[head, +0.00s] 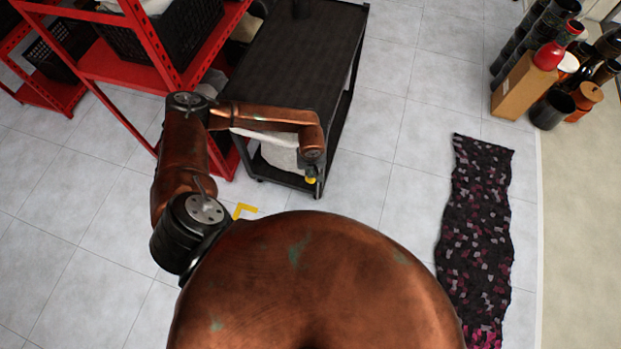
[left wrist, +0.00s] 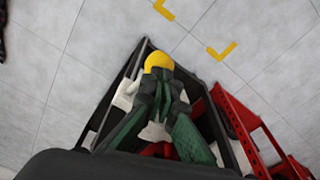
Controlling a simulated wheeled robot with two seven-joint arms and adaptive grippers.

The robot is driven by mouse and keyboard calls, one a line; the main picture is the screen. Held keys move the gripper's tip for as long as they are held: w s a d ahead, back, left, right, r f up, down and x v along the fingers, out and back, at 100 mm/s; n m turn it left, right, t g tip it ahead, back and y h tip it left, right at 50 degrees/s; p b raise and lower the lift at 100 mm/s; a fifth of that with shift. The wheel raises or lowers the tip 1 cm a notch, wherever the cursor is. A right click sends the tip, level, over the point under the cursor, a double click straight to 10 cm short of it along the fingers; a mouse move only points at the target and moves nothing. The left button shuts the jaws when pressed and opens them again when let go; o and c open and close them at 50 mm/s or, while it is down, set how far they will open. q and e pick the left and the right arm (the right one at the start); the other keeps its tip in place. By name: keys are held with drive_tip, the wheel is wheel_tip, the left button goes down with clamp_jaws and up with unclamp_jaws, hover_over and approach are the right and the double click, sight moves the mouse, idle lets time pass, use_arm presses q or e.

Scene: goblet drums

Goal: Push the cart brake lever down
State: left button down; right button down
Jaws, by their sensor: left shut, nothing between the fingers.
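The black cart (head: 300,65) stands at the upper middle of the head view. At its near right corner is a small yellow end, likely of the brake lever (head: 311,181). My left gripper (head: 314,168) is over that corner, right by the yellow part. In the left wrist view my left gripper (left wrist: 160,78) is shut and empty, and the yellow rounded part (left wrist: 158,61) shows just beyond its fingertips. I cannot tell whether they touch. The rest of the lever is hidden by the gripper. My right gripper is out of view.
A red shelf rack (head: 130,65) with black crates stands close left of the cart. Yellow floor marks (head: 243,210) lie in front. The floor between is clear.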

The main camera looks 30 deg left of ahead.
sight(311, 179)
use_arm(q)
drive_tip(key=shift+w+a+f+b, duration=0.15)
drive_tip(key=shift+f+b, duration=0.65)
drive_tip(key=shift+f, duration=0.95)
wheel_tip(311, 179, down, 5)
drive_tip(key=b, duration=0.3)
drive_tip(key=shift+r+b, duration=0.2)
drive_tip(key=shift+b, duration=0.15)
drive_tip(key=shift+r, duration=0.2)
